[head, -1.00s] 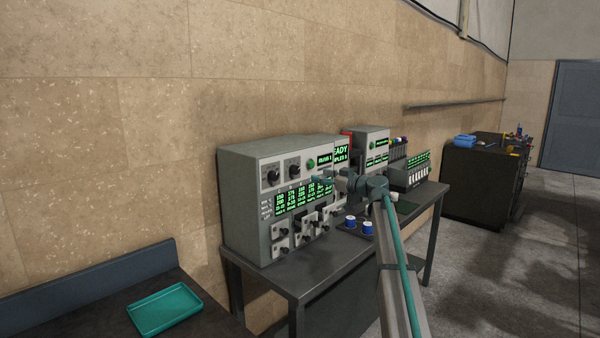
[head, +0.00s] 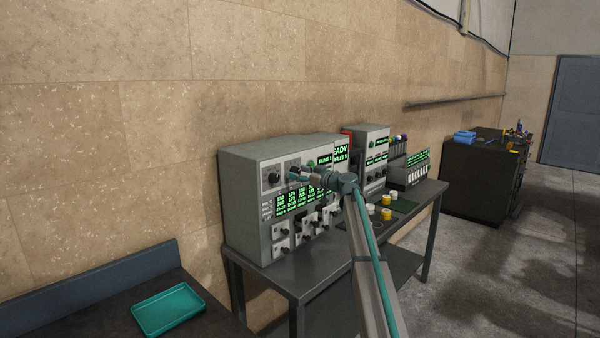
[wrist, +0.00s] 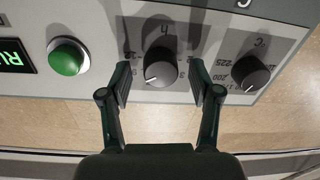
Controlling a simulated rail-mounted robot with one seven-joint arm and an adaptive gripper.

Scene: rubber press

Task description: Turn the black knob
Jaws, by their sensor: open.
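A grey control box (head: 240,225) on the table carries two round black knobs near the top of its front. In the wrist view one black knob (wrist: 161,72) with a white pointer line sits between my fingers. The other black knob (wrist: 250,74) is to its right, outside the fingers, beside a printed scale with 200 and 225. In the head view the left knob (head: 274,178) is in clear sight, and my arm's end partly covers the other. My gripper (wrist: 163,85) is open, its fingertips on either side of the first knob, with a gap visible on both sides.
A green button (wrist: 67,57) and a lit green display (wrist: 14,57) lie left of the knobs in the wrist view. Below them in the head view are green readouts and several small switches. White and yellow cups (head: 386,214) stand on the table. A teal tray (head: 168,311) is at front left.

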